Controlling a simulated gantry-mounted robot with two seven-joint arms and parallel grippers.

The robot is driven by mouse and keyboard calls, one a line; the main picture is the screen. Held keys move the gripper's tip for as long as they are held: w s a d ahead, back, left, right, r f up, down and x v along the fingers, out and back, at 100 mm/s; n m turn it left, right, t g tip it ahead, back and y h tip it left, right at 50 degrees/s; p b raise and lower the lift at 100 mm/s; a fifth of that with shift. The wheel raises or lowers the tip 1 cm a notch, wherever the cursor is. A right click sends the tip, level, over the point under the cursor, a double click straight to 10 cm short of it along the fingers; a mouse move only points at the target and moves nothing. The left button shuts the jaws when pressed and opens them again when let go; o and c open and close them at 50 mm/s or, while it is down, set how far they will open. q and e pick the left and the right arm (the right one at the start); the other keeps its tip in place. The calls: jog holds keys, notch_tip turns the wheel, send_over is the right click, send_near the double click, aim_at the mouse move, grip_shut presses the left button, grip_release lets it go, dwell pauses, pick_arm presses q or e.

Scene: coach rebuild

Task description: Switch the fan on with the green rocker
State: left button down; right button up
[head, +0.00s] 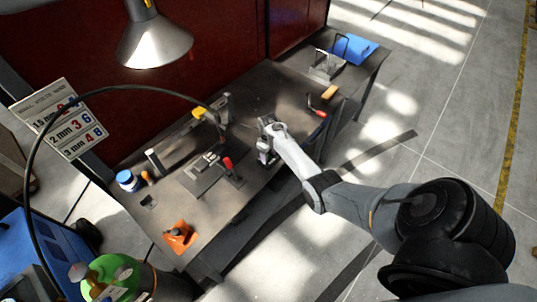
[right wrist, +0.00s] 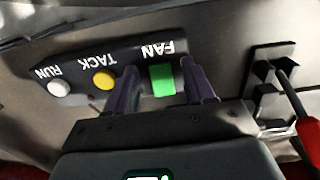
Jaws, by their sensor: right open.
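The green rocker (right wrist: 162,80) shows in the right wrist view, under the upside-down label FAN on a dark switch panel (right wrist: 130,62). My right gripper (right wrist: 160,88) is open, with one dark finger on each side of the rocker in that view. I cannot tell whether either finger touches it. In the head view my right gripper (head: 266,148) is at the front edge of the workbench, and the rocker cannot be made out there. My left gripper is not in view.
On the panel are a yellow button (right wrist: 104,79) marked TACK and a white button (right wrist: 59,89) marked RUN. A red-handled clamp (right wrist: 308,130) stands close on the right. The workbench (head: 262,92) also holds an orange block (head: 180,237) and a blue-lidded jar (head: 127,181).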

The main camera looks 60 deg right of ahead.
grip_shut()
jog(key=shift+w+f+g+b, duration=0.1)
jog(key=shift+w+g+b, duration=0.1)
jog(key=shift+g+b, duration=0.35)
jog(key=g+b, duration=0.1)
jog(key=b, duration=0.3)
jog(key=g+b, duration=0.2)
jog(key=b, duration=0.2)
jog(key=shift+w+d+f+y, duration=0.1)
jog(key=shift+w+f+y, duration=0.05)
jog(key=shift+w+y, duration=0.25)
jog(key=shift+r+g+b, duration=0.2)
jog(key=shift+g+b, duration=0.25)
jog(key=shift+b, duration=0.05)
jog(key=shift+r, duration=0.1)
grip_release()
jog(key=shift+r, duration=0.1)
jog(key=shift+r, duration=0.1)
